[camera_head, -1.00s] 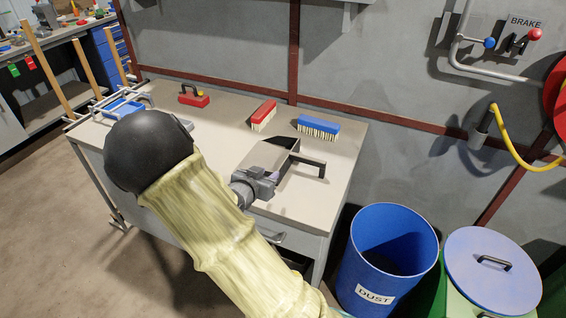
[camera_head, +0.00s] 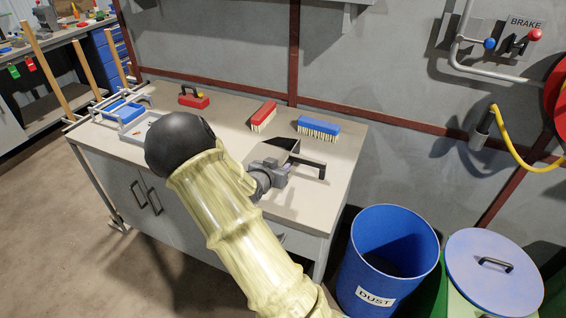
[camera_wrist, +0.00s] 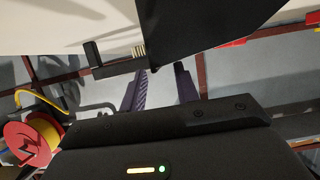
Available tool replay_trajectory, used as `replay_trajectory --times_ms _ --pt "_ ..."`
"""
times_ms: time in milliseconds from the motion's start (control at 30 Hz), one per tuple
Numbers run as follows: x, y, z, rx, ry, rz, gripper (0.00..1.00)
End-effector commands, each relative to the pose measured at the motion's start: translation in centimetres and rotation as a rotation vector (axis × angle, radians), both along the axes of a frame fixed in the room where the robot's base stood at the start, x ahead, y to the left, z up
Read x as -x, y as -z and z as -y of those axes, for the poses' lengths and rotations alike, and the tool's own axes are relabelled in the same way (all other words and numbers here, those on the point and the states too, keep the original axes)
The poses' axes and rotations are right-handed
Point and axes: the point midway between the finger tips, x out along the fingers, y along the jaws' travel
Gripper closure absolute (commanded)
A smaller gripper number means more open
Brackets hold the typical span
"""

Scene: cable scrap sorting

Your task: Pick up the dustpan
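The dustpan (camera_head: 285,145) lies on the workbench, a dark pan with a black handle (camera_head: 312,163) sticking out to the right. In the wrist view the dark pan (camera_wrist: 205,28) fills the upper middle, and its handle (camera_wrist: 115,68) shows to the left of it. My gripper (camera_head: 284,167) is low over the bench, just in front of the dustpan, and hides part of it. In the wrist view my gripper's two fingers (camera_wrist: 160,85) are apart with nothing between them. Their tips point toward the handle side of the pan; I cannot tell whether they touch it.
A red brush (camera_head: 263,116) and a blue brush (camera_head: 318,128) lie behind the dustpan. A red block with a black handle (camera_head: 194,98) and blue and grey trays (camera_head: 125,110) are at the left. A blue dust bin (camera_head: 385,225) stands right of the bench (camera_head: 225,120).

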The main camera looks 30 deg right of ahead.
Motion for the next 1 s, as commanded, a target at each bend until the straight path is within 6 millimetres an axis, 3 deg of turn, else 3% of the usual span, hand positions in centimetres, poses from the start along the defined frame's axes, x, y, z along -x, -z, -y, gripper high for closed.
replay_trajectory --times_ms 267,833,1000 --pt "-2.1 1.4 2.9 0.000 0.002 -0.001 0.69" --pt "-2.2 1.5 3.0 0.000 0.000 0.000 0.69" --pt "-2.2 1.5 3.0 0.000 0.000 0.000 1.00"
